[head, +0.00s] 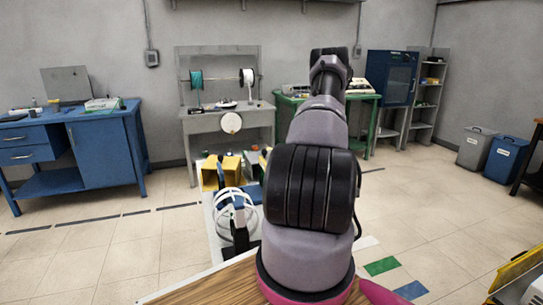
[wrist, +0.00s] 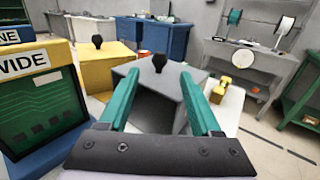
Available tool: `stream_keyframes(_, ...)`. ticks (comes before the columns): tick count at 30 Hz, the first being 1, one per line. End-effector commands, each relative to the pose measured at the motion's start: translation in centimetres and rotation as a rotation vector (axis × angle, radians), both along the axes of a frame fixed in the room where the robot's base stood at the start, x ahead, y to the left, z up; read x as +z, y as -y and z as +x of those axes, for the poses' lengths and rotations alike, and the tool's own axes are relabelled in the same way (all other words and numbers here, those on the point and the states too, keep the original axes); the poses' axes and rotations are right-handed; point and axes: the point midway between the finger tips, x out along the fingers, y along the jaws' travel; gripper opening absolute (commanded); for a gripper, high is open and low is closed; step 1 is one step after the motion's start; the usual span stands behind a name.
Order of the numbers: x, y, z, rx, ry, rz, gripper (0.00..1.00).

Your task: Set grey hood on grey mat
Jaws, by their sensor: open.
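The grey hood (wrist: 142,72) is a grey box shape with a black knob (wrist: 159,63) on top, ahead of my gripper in the wrist view. My gripper (wrist: 157,84) has two teal fingers, spread apart and empty. In the picture the fingers overlap the hood's left and right sides, with the knob between and beyond the tips. I cannot tell whether they touch it. In the head view my arm hides the gripper, and I cannot make out the grey hood there. I cannot make out a grey mat in either view.
A yellow hood (wrist: 92,72) with a black knob stands left of the grey one. A panel marked "WIDE" (wrist: 38,110) stands near left. A small yellow piece (wrist: 220,90) lies at right. A white wire reel (head: 235,212) is left of my arm. Green (head: 381,266) and blue (head: 411,290) patches lie at right.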

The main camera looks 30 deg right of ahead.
Motion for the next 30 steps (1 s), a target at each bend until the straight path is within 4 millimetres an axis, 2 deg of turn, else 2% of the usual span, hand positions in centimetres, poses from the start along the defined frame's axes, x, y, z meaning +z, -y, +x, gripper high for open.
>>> stream_keyframes(3, 0.0, 1.0, -2.3, -0.003, 0.000, 0.001, 0.65)
stream_keyframes(7, 0.0, 1.6, -4.0, -0.002, 0.000, 0.000, 0.65)
stream_keyframes(11, 0.3, 1.7, -4.6, 0.009, 0.001, -0.005, 0.65)
stream_keyframes(14, 2.2, 0.2, -4.0, 0.067, 0.002, -0.037, 0.65)
stream_keyframes(17, 5.9, -3.4, -2.8, 0.190, 0.000, -0.111, 0.65)
stream_keyframes(19, 9.2, -6.8, -2.1, 0.303, -0.003, -0.186, 0.65)
stream_keyframes(22, 13.6, -12.2, -2.2, 0.471, -0.009, -0.310, 0.65)
stream_keyframes(26, 18.3, -18.6, -3.6, 0.671, -0.012, -0.487, 0.65)
stream_keyframes(30, 22.4, -24.6, -6.5, 0.857, -0.007, -0.701, 0.65)
